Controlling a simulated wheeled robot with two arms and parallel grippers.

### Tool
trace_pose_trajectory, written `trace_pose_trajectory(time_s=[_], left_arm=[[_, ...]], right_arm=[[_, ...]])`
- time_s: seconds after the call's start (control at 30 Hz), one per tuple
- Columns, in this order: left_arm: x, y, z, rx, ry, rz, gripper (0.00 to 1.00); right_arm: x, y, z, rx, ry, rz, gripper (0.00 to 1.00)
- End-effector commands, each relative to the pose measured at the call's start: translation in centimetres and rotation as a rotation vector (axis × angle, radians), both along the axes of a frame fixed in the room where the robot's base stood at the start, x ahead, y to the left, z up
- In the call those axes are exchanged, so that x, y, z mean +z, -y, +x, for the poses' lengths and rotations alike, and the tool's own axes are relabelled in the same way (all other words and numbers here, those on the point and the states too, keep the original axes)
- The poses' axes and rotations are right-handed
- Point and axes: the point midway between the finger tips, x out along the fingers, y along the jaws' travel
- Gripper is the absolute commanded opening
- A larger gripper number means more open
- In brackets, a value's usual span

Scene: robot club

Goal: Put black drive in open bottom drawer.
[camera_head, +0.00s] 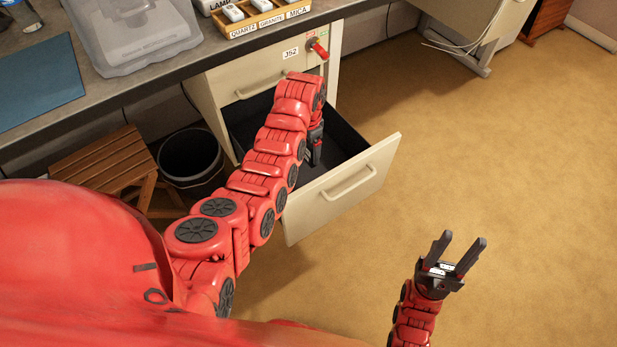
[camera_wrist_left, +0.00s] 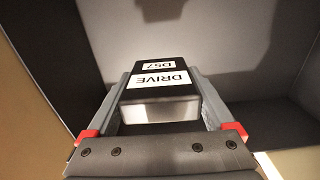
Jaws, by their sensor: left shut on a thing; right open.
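The black drive (camera_wrist_left: 158,88), with white labels reading "DRIVE" and "D57", sits between the fingers of my left gripper (camera_wrist_left: 160,100) in the left wrist view. The left gripper is shut on it. In the head view my left gripper (camera_head: 315,152) points down inside the open bottom drawer (camera_head: 345,193); the drive cannot be made out there. The drawer has a cream front with a handle and a dark inside. The left wrist view shows its dark walls (camera_wrist_left: 50,60) around the drive. My right gripper (camera_head: 458,258) is open and empty above the floor, right of the drawer.
The desk holds a clear plastic bin (camera_head: 135,35), a labelled sorting tray (camera_head: 262,24) and a blue mat (camera_head: 38,85). A black bin (camera_head: 190,160) and wooden stool (camera_head: 105,160) stand left. Carpet at right is clear.

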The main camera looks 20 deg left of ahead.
Motion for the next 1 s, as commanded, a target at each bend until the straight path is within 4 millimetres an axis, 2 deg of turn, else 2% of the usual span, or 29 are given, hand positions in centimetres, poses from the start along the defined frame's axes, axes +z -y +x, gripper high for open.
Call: trace_pose_trajectory(time_s=[0.3,0.47,0.7,1.0], left_arm=[[-4.9,0.0,-0.1,0.000,-0.004,-0.001,0.17],[-5.8,0.0,0.0,0.001,0.000,-0.001,0.17],[-8.7,-0.1,0.0,0.001,-0.004,0.001,0.17],[-9.2,0.0,0.0,0.002,0.002,-0.001,0.17]], right_arm=[[-0.5,0.0,0.0,0.000,0.000,0.000,0.50],[-0.6,0.0,0.0,0.000,0.000,0.000,0.50],[-1.9,0.0,0.0,0.000,0.000,0.000,0.50],[-1.9,0.0,0.0,0.000,0.000,0.000,0.50]])
